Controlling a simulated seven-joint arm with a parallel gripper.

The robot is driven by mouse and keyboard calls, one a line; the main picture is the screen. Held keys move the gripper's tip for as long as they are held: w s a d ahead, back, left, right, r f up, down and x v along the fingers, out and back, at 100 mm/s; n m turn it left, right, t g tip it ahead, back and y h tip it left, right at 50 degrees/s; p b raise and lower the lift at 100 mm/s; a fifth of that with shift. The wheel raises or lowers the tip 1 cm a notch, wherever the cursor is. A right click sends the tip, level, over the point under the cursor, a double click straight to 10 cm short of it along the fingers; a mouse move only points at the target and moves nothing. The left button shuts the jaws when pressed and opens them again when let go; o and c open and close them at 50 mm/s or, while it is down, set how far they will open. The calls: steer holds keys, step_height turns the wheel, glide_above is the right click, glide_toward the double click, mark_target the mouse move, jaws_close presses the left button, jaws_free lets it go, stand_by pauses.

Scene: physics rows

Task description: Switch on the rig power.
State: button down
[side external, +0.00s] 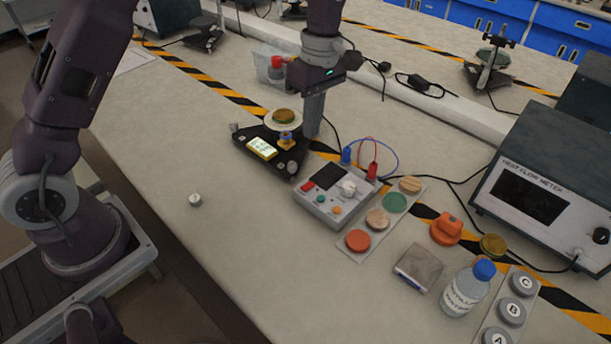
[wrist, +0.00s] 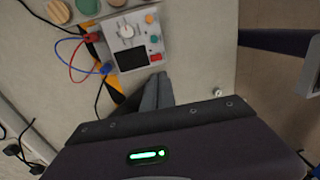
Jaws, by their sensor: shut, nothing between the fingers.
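The grey control box (side external: 338,203) sits on the bench in the middle of the side view, with a dark screen (side external: 331,177), a white knob (side external: 347,187), a green button (side external: 320,199) and an orange button (side external: 337,210). A red switch (side external: 307,186) is at its left corner; its position cannot be told. The wrist view shows the box (wrist: 135,42) and red switch (wrist: 156,57) just beyond my fingertips. My gripper (side external: 311,134) points down, shut and empty, above the bench behind the box. In the wrist view my gripper (wrist: 161,77) appears close to the switch but not touching.
A black three-cornered stand (side external: 262,148) with a small lit display is left of the box. Red and blue leads (side external: 385,150) rise behind it. A tray of discs (side external: 358,240), a bottle (side external: 467,288) and the heat flow meter (side external: 545,180) stand right. The front-left bench is mostly clear.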

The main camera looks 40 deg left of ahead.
mark_target(304, 187)
steer(key=f, duration=0.4)
steer(key=s+f, duration=0.1)
steer(key=f, duration=0.9)
steer(key=shift+s, duration=0.4)
